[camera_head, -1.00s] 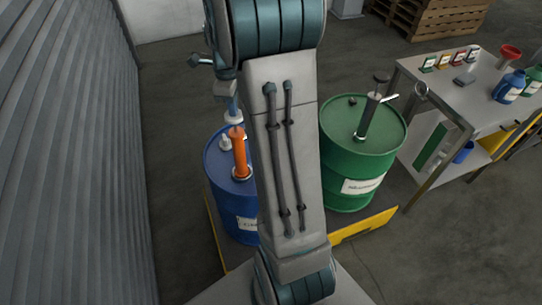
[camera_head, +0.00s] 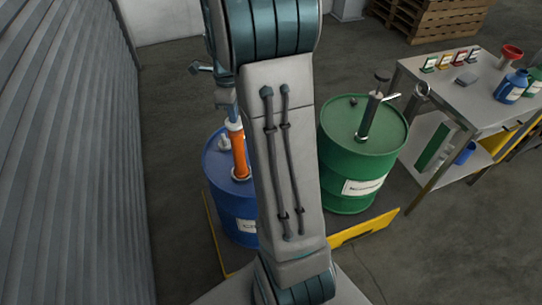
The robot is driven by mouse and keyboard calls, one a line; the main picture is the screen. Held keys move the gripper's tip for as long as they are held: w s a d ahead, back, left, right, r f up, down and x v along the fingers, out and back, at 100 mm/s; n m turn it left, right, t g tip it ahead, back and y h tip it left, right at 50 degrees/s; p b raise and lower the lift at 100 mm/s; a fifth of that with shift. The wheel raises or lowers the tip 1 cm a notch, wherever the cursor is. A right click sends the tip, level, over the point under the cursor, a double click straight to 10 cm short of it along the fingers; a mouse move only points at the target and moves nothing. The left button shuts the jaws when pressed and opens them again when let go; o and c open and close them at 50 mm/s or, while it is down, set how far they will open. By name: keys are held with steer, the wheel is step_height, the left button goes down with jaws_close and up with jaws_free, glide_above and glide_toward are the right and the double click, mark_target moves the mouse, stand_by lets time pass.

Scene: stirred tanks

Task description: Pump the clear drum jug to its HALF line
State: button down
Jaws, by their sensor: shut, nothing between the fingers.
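A blue drum (camera_head: 228,205) stands left of my arm, and an orange hand pump (camera_head: 239,155) rises from its lid. A pale cap or knob (camera_head: 235,126) sits at the pump's top. My gripper (camera_head: 231,113) is shut and empty, directly over that knob, and appears to touch it. A green drum (camera_head: 350,170) stands to the right with a dark grey pump (camera_head: 370,117) with a light side spout. I cannot see a clear jug or its HALF line. My arm hides the space between the drums.
Both drums stand on a yellow-edged pallet (camera_head: 365,226). A steel bench (camera_head: 459,98) at right holds bottles, a red funnel (camera_head: 511,54) and small cards. A corrugated wall (camera_head: 70,150) runs along the left. Wooden pallets (camera_head: 430,18) lie at the back.

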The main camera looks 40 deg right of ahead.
steer(key=shift+f+b, duration=0.4)
steer(key=shift+f, duration=0.3)
steer(key=shift+r, duration=0.1)
steer(key=shift+r+p, duration=3)
steer(key=shift+r, duration=0.8)
steer(key=shift+f, duration=0.15)
steer(key=shift+r, duration=0.2)
step_height(320, 180, up, 5)
steer(key=p, duration=0.4)
